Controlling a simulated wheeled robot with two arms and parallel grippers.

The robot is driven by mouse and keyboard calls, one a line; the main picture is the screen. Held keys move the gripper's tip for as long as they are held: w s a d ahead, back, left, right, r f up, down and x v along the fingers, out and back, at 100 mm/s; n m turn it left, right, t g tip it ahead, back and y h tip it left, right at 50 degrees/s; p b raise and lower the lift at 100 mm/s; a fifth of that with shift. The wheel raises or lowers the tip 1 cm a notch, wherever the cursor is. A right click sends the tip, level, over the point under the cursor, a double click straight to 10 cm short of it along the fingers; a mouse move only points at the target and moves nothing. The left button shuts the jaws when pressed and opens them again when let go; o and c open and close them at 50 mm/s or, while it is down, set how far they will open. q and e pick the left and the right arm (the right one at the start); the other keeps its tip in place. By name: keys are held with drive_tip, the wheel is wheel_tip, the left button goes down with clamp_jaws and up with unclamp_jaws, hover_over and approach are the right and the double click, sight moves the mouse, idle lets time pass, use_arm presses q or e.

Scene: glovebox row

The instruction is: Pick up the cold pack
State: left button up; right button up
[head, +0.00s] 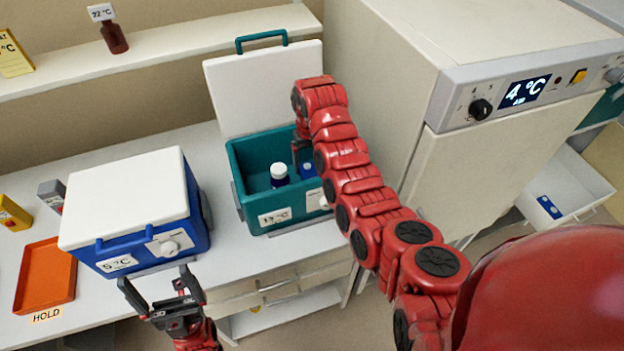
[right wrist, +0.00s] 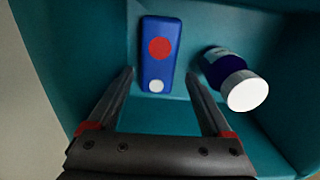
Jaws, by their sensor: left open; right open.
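The cold pack looks to be the flat blue block (right wrist: 156,70) with a red disc and a white dot, inside the open teal cooler (head: 240,165). In the head view only a bit of blue (head: 309,170) shows beside my right gripper (head: 301,158). My right gripper reaches down into the cooler. In the right wrist view its open fingers (right wrist: 160,78) point at the block, one to each side of its near end; I cannot tell how far above it they are. My left gripper (head: 158,284) is open and empty in front of the blue cooler.
Another blue block (head: 548,207) lies in a white bin (head: 580,180).

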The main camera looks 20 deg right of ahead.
sight(312, 173)
drive_tip(key=f+p, duration=0.2)
drive_tip(key=f, duration=0.1)
drive_tip(key=shift+s+d+f, duration=0.1)
drive_tip(key=shift+s+d, duration=0.05)
drive_tip(key=shift+s, duration=0.2)
drive_tip(key=shift+f+p, duration=0.3)
drive_tip(key=shift+w+f, duration=0.15)
drive_tip(key=shift+f, duration=0.2)
clamp_jaws()
drive_tip(key=shift+r, duration=0.1)
